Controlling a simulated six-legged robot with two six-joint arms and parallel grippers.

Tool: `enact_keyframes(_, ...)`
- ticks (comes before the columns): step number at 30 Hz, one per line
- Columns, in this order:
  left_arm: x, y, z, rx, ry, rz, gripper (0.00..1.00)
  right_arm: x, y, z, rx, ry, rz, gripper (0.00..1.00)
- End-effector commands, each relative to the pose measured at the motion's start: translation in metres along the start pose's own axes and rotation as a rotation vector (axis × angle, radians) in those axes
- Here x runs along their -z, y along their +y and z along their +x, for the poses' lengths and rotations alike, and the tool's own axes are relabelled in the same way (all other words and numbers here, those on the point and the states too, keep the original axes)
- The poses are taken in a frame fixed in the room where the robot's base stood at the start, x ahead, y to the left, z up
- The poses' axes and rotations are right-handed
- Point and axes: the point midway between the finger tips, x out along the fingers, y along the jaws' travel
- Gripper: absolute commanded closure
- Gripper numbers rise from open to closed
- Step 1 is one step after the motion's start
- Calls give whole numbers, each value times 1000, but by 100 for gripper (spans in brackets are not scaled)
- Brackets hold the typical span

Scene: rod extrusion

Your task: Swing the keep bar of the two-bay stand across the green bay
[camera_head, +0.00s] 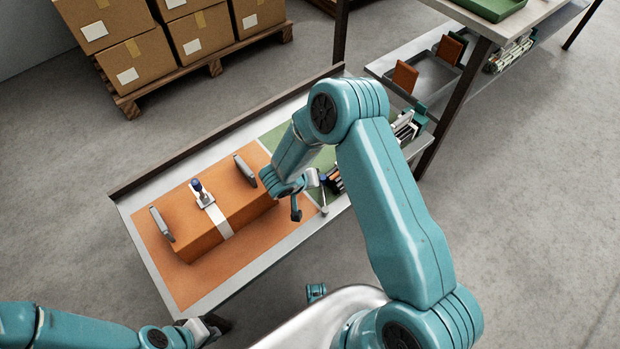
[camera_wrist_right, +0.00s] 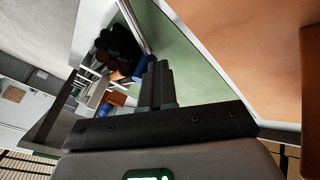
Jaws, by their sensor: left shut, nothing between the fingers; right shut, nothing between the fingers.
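The two-bay stand has an orange bay (camera_head: 166,258) at left and a green bay (camera_head: 268,140) at right. The orange bay also shows in the right wrist view (camera_wrist_right: 235,45), beside the green one (camera_wrist_right: 188,55). A thin pale bar with a dark blue knob (camera_head: 323,194) shows by the green bay, partly behind my arm; I cannot tell if it is the keep bar. My right gripper (camera_head: 296,212) is shut and empty, just left of it. In the wrist view its fingers (camera_wrist_right: 157,72) are close to a blue piece (camera_wrist_right: 140,68). My left gripper (camera_head: 222,324) is shut near the front edge.
An orange block (camera_head: 200,235) with two grey handles, a white band and a blue-topped fitting fills much of the orange bay. My right arm hides part of the green bay. A shelf rack (camera_head: 455,85) stands at right, and boxes on a pallet (camera_head: 215,65) stand behind.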

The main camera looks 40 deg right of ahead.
Motion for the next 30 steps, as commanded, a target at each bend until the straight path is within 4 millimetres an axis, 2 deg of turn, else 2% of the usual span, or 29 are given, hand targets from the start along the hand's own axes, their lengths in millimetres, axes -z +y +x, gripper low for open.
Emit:
enact_keyframes(1, 0, 4, -10, 0, 0, 0, 100, 2, 5, -2, -13, -11, 19, 100)
enact_keyframes(13, 0, 3, -7, 0, 0, 0, 100, 0, 3, 1, -20, -16, 31, 100)
enact_keyframes(24, 0, 5, -15, 0, 0, 0, 100, -3, -8, -8, -19, -15, 30, 100)
enact_keyframes(30, 0, 8, -22, 0, 0, 0, 100, -2, -5, -14, -19, -15, 31, 100)
